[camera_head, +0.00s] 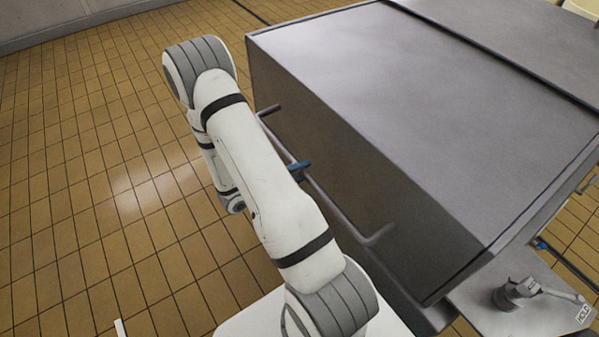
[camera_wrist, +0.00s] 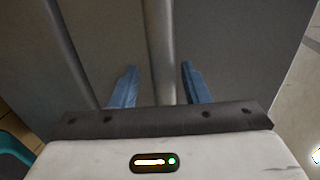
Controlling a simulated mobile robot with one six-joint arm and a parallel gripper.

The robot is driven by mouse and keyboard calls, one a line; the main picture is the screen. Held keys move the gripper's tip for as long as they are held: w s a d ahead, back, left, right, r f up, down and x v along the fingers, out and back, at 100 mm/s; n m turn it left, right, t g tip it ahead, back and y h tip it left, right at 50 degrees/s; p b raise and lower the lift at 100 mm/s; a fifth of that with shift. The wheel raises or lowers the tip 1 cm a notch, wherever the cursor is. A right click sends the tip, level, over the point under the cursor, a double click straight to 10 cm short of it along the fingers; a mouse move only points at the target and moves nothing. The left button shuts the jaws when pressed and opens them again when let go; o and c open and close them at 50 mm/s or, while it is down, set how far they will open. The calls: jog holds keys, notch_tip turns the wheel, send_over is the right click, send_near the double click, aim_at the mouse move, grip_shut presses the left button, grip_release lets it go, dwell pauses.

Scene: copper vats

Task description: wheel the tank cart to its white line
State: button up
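The tank cart (camera_head: 430,95) is a large grey metal box on the right of the head view, with a tubular push bar (camera_head: 330,205) along its near left side. My gripper (camera_head: 298,170) is at the middle of this bar, mostly hidden behind my arm. In the wrist view the bar (camera_wrist: 160,50) runs between the two blue fingers of my gripper (camera_wrist: 158,78). The fingers stand apart, with a narrow gap seeming to show on each side of the bar. A short white strip (camera_head: 120,328) lies at the bottom left edge; I cannot tell whether it is the line.
Tan tiled floor (camera_head: 90,180) is clear to the left, up to a grey wall (camera_head: 50,18). A grey plate (camera_head: 545,310) with a metal fitting (camera_head: 520,292) and a "HOLD" label (camera_head: 584,313) is at bottom right. Another grey surface (camera_head: 530,25) adjoins the cart's far side.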

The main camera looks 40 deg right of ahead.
jog(key=a+r, duration=0.1)
jog(key=a, duration=0.6)
jog(key=shift+a+r, duration=0.3)
